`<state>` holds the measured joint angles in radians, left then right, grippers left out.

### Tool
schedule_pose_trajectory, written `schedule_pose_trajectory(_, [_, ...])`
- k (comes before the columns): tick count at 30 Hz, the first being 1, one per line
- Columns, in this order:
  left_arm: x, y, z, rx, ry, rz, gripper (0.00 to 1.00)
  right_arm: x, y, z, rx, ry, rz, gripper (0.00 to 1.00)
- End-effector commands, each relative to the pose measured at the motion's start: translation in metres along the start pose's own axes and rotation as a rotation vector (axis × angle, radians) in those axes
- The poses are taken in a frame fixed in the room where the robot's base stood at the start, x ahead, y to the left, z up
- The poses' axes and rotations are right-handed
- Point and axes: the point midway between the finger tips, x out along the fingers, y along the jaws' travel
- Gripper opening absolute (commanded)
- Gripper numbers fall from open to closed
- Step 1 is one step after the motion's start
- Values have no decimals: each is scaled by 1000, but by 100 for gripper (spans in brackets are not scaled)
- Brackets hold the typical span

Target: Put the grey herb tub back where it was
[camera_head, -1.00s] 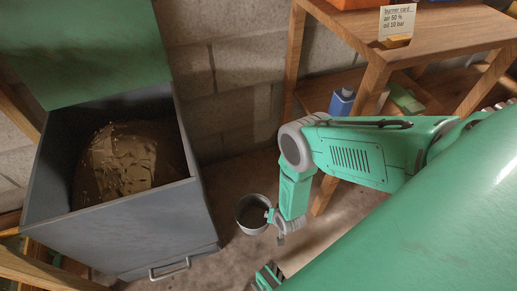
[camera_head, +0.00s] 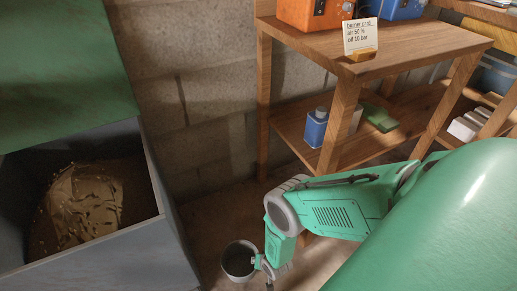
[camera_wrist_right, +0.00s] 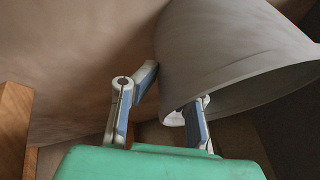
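The grey herb tub (camera_head: 239,263) is a round open vessel low in the middle of the head view, its dark inside facing up. Its pale grey wall fills the upper right of the right wrist view (camera_wrist_right: 235,50). My right gripper (camera_head: 267,270) is at the tub's right side. I cannot see the tub's contents clearly. My left gripper is not in view.
A grey bin (camera_head: 95,262) with a raised green lid (camera_head: 65,75) and brown plant matter inside stands at left. A wooden shelf (camera_head: 400,45) at right bears a burner card (camera_head: 359,36), an orange box (camera_head: 312,12) and a blue container (camera_head: 315,128). Floor shows between bin and shelf.

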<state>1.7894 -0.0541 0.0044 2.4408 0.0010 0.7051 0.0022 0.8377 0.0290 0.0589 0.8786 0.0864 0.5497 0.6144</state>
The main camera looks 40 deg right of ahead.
Motion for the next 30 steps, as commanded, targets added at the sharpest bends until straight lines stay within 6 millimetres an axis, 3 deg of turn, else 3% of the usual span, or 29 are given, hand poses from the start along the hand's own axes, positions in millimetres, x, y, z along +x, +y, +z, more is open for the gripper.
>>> schedule_pose_trajectory(14, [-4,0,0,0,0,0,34,-7,-1,-1,-2,0,3,26])
schedule_pose_trajectory(24, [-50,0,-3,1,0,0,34,-76,-2,-3,0,-2,4,26])
schedule_pose_trajectory(30, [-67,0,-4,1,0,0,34,-109,-2,-2,-1,-1,3,26])
